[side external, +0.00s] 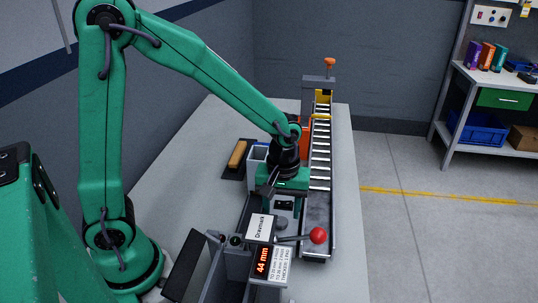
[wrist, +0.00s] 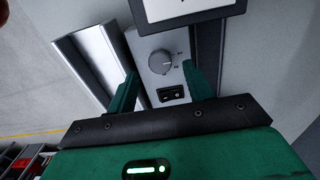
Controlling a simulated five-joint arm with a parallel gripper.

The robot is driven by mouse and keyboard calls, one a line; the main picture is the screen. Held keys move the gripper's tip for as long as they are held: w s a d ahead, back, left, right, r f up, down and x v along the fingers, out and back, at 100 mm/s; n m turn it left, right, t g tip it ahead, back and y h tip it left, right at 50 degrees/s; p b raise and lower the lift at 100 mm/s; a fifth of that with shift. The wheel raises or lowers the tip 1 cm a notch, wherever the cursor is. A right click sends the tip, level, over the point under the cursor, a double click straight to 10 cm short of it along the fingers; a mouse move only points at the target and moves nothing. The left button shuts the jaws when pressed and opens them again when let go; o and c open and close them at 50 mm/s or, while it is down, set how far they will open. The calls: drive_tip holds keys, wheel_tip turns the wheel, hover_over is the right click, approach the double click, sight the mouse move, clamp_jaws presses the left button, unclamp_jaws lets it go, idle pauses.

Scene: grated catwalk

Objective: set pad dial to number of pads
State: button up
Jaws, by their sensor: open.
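The dial (wrist: 160,62) is a round grey knob on a pale grey panel (wrist: 143,46), with small marks at its right that are too small to read. My gripper (wrist: 160,72) is open, its green fingers on either side of the dial, apart from it as far as I can tell. A black rocker switch (wrist: 171,94) sits just below the dial, between the fingers. In the side view my gripper (side external: 284,214) points down at the bench machine, and I cannot clearly make out the dial there. I cannot make out any pads to count.
A red display (side external: 263,262) reads 44 mm beside a printed notice (side external: 276,266) too small to read. A "Drawmark" plate (side external: 260,228) and a red-ball lever (side external: 318,235) stand close to my gripper. A roller track (side external: 320,150) runs behind.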

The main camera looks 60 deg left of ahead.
sight(282, 223)
drive_tip(key=shift+f, duration=1.5)
drive_tip(key=shift+c, duration=0.2)
drive_tip(key=c, duration=0.9)
